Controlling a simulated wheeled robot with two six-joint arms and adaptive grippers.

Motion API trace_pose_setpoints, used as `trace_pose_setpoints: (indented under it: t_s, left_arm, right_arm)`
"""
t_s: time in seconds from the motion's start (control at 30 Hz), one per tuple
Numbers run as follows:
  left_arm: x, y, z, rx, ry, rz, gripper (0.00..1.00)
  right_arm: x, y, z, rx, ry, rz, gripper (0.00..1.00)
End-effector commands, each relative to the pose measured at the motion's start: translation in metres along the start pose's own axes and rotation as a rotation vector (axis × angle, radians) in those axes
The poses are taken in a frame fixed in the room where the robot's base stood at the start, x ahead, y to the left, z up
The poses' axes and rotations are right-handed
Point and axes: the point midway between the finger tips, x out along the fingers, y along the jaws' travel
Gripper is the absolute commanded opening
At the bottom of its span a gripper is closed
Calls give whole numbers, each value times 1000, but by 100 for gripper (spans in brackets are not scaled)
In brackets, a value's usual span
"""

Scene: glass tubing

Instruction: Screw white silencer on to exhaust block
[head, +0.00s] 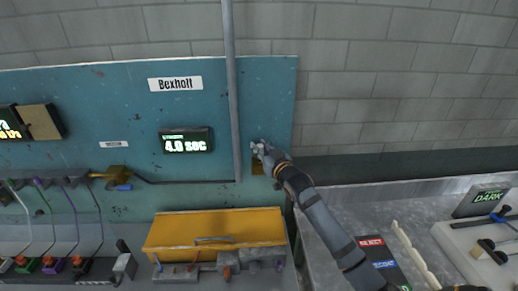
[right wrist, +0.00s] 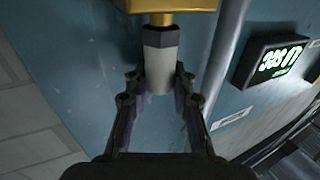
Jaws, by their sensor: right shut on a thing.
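The white silencer (right wrist: 159,70) is a pale cylinder with a darker grey faceted collar. I cannot tell how deep any thread sits. My right gripper (right wrist: 158,88) has its two fingers on either side of the white body and is shut on it. In the head view my right gripper (head: 262,149) is at the right edge of the teal panel, just above the yellow block (head: 257,169), which it partly hides. My left gripper is not in view.
A grey vertical pipe (head: 231,90) runs just left of my right gripper. A timer display (head: 186,141) reads 4.0 sec. A yellow box (head: 216,231) sits below on the panel. A grey bench (head: 340,205) lies at the right under my right arm.

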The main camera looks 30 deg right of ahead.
Motion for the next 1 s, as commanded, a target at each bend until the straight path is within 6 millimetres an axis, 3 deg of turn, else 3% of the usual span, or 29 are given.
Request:
trace_pose_setpoints:
  t_s: [0.1,0.63,1.0]
  left_arm:
    - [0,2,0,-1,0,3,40]
    - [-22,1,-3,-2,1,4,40]
    - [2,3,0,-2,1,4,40]
  right_arm:
    - [0,-1,2,5,-4,-1,0]
    - [0,-1,2,8,-10,117,0]
    - [0,-2,9,7,-10,221,0]
